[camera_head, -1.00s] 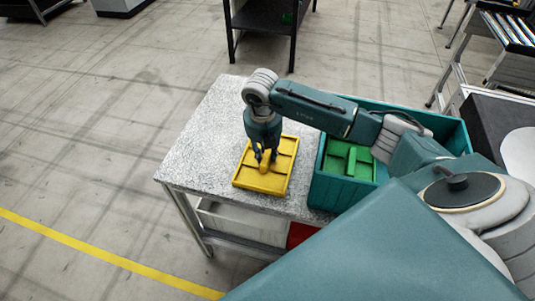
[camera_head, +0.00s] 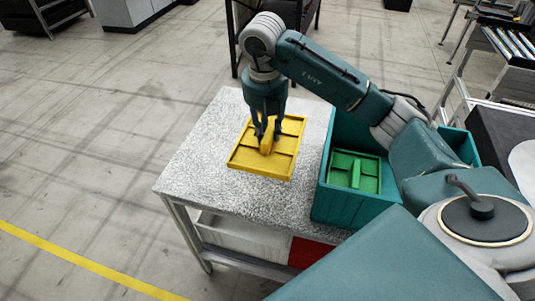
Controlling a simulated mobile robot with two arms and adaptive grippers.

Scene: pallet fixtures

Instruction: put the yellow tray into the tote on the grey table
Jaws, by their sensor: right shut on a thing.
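The yellow tray (camera_head: 247,158) is a flat square with a raised grip bar in its middle. My right gripper (camera_head: 266,140) is shut on that bar from above. The tray appears held above the grey table (camera_head: 200,171), left of the tote. The teal tote (camera_head: 343,208) stands at the right of the table, with its right part hidden behind my right arm. My left gripper is not in view.
A green tray (camera_head: 354,172) of similar shape lies inside the tote. A red thing (camera_head: 301,252) shows below the table top. A dark shelf stands behind the table. The left part of the table top is bare.

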